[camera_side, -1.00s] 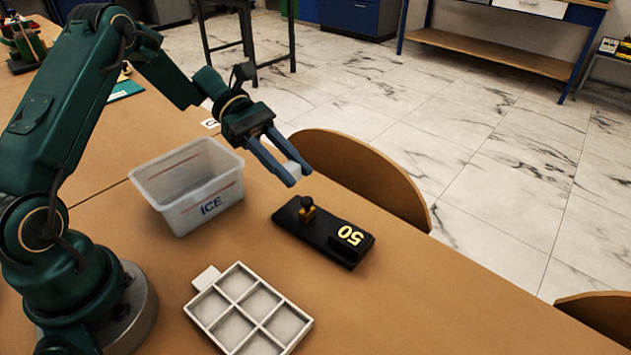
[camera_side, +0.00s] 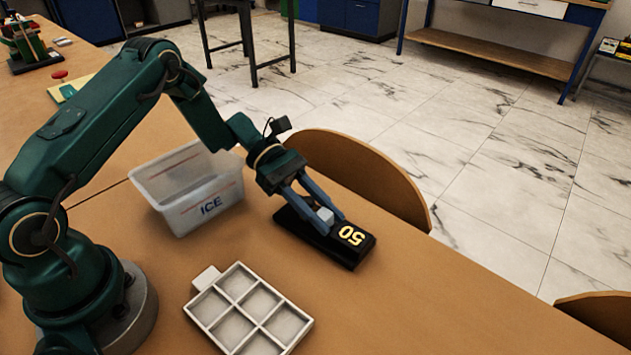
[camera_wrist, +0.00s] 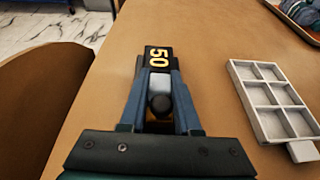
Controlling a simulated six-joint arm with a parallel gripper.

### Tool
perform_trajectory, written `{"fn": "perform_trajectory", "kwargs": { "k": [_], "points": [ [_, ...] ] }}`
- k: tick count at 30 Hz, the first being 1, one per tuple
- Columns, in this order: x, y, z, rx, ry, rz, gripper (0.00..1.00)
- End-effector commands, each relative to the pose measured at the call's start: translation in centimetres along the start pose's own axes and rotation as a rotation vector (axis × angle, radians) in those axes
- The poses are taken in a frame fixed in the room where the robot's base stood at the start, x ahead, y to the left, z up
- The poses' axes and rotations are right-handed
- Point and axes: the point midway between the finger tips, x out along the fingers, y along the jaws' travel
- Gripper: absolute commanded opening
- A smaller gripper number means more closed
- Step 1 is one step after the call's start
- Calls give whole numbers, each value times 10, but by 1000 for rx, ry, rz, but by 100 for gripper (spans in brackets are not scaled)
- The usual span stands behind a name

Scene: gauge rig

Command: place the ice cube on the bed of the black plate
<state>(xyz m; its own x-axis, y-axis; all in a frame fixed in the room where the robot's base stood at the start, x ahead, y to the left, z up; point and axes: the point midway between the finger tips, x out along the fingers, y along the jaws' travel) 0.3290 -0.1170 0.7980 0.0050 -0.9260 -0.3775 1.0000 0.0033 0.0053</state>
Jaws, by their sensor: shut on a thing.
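The ice cube (camera_side: 325,215) is a small pale block between the fingertips of my gripper (camera_side: 327,218), which is shut on it. It also shows in the wrist view (camera_wrist: 159,84), between the fingers (camera_wrist: 160,90). The black plate (camera_side: 293,228) lies on the table under the gripper, with a raised end block (camera_side: 352,238) marked 50 in yellow. The cube is over the plate, close beside the block; I cannot tell whether it touches the bed. A dark round knob (camera_wrist: 160,104) shows between the fingers in the wrist view; the fingers hide it in the side view.
A translucent bin (camera_side: 190,212) marked ICE stands left of the plate. A pale tray with several compartments (camera_side: 249,309) lies in front. A curved brown chair back (camera_side: 385,175) stands behind the table edge. The table right of the plate is clear.

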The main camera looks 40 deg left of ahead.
Motion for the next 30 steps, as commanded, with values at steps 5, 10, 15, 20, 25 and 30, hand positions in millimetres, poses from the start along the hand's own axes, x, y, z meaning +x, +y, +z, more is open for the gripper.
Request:
{"fn": "perform_trajectory", "kwargs": {
  "k": [5,10,15,20,25,30],
  "points": [
    [5,-4,-8,-10,11,-13,0],
    [6,-4,-10,-9,11,-14,58],
    [5,-2,-9,-8,11,-8,61],
    [4,-2,-9,-6,11,-6,61],
    [4,-2,-8,-5,9,-5,61],
    [0,-1,-1,-3,8,-4,61]
  ]
}}
